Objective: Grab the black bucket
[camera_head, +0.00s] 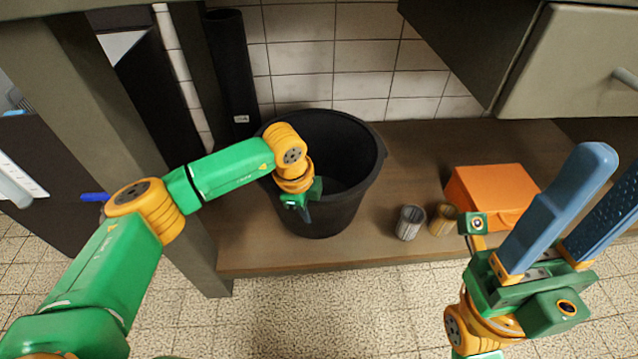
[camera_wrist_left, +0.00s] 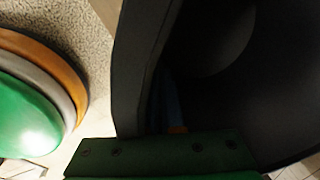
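The black bucket (camera_head: 345,205) stands upright on the brown lower shelf, its open top facing up. My left gripper (camera_head: 307,213) points down at the bucket's near-left side, at the rim. In the left wrist view the bucket wall (camera_wrist_left: 138,70) runs down to the gripper's green body, and one blue finger (camera_wrist_left: 174,105) shows beside the wall against the dark bucket. The other left finger is hidden, so its grip on the wall cannot be made out. My right gripper (camera_head: 610,172) is open and empty, its two blue fingers apart, at the lower right of the head view.
Two small cans, one grey (camera_head: 410,222) and one yellowish (camera_head: 442,219), stand right of the bucket. An orange box (camera_head: 490,190) lies beyond them. A grey drawer unit (camera_head: 575,65) overhangs at upper right. A grey post (camera_head: 90,110) stands at left.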

